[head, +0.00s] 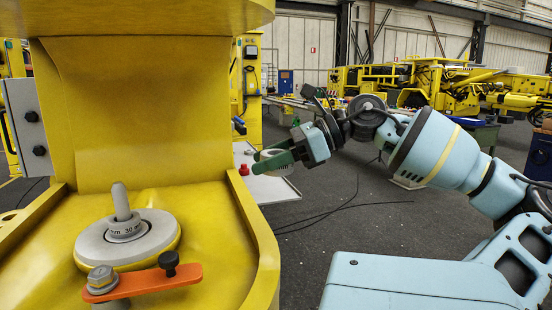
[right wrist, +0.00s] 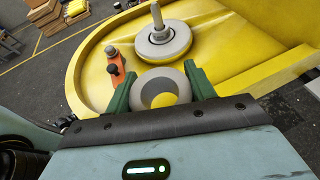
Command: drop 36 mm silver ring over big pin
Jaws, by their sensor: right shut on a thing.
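The big pin (head: 121,201) stands upright, rounded at the top, on the yellow boom part. At its foot are a small grey ring marked 30 and a wide grey disc (head: 159,233). The pin (right wrist: 157,17) also shows in the right wrist view, beyond the fingers. My right gripper (head: 274,159) has green fingers and is shut on the silver ring (right wrist: 179,83), with one finger on each side. The ring is clear of the pin, held to its right in the head view. Yellow shows through its hole. My left gripper is out of view.
An orange lever (head: 145,283) with a black knob and a bolt lies in front of the disc. The yellow raised rim (head: 257,240) runs between pin and gripper. A white tray (head: 262,187) with a red piece stands behind it.

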